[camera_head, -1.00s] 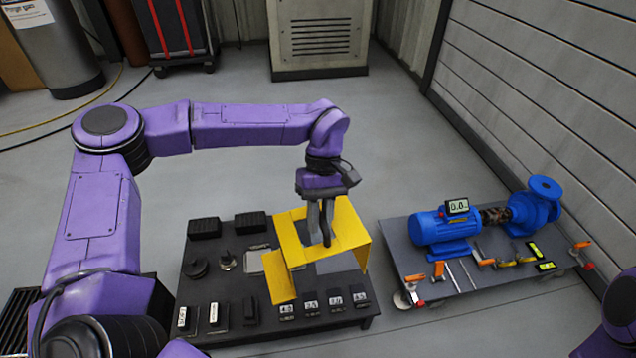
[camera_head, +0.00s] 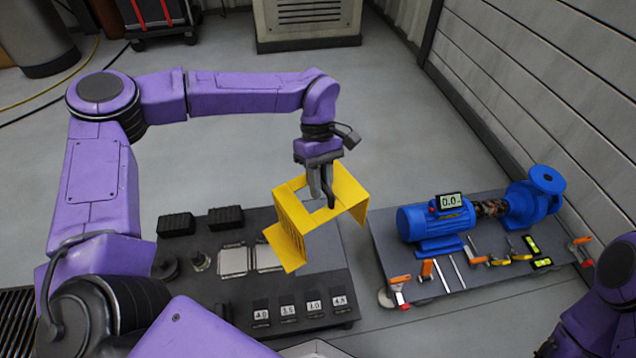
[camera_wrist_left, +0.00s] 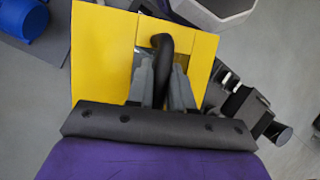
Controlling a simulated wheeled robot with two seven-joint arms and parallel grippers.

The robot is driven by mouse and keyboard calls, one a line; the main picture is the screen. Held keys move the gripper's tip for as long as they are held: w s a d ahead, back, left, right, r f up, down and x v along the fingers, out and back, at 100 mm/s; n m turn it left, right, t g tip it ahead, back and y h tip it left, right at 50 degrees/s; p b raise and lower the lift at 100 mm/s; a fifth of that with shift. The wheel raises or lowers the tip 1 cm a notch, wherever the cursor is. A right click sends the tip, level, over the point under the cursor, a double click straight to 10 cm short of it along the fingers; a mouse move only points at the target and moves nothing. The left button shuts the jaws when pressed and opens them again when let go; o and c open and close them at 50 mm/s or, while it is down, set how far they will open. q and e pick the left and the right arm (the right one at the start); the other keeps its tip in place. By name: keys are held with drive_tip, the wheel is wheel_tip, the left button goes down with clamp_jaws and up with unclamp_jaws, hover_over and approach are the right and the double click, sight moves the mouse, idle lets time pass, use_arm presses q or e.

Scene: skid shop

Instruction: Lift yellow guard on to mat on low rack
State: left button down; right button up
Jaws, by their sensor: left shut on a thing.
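The yellow guard (camera_head: 289,232), a bent sheet piece with a dark handle, hangs from my left gripper (camera_head: 322,196). The gripper is shut on it and holds it above the low dark rack (camera_head: 228,285). In the left wrist view the guard (camera_wrist_left: 103,50) fills the top middle, with the dark handle between the fingers of the left gripper (camera_wrist_left: 160,75). The guard covers part of the rack's right side.
The rack holds black blocks (camera_head: 176,224), light square plates (camera_head: 234,261) and several number tags (camera_head: 288,311). To the right, a grey skid plate carries a blue motor (camera_head: 437,226), a blue pump (camera_head: 541,196) and tools. Grey floor lies between rack and skid.

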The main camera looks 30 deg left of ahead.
use_arm(q)
drive_tip(key=w+a+f+n+t+b, duration=0.1)
drive_tip(key=w+a+f+n+b, duration=0.1)
drive_tip(key=f, duration=0.5)
drive_tip(key=w+a+f+n+t+h+b, duration=0.1)
drive_tip(key=w+a+f+n+t+b, duration=0.1)
drive_tip(key=w+f+n+b, duration=0.2)
drive_tip(key=w+a+f+n+t+h+b, duration=0.1)
drive_tip(key=w+a+f+n+t+b, duration=0.1)
drive_tip(key=f+n, duration=0.5)
wheel_tip(320, 180, down, 3)
drive_tip(key=shift+w+a+n+b, duration=0.15)
drive_tip(key=shift+w+n+b, duration=0.15)
drive_tip(key=shift+w+b, duration=0.35)
drive_tip(key=shift+s, duration=0.15)
drive_tip(key=shift+s+d+f, duration=0.15)
drive_tip(key=shift+s+d, duration=0.05)
drive_tip(key=shift+d, duration=0.1)
drive_tip(key=shift+f+b, duration=0.3)
drive_tip(key=shift+b, duration=0.25)
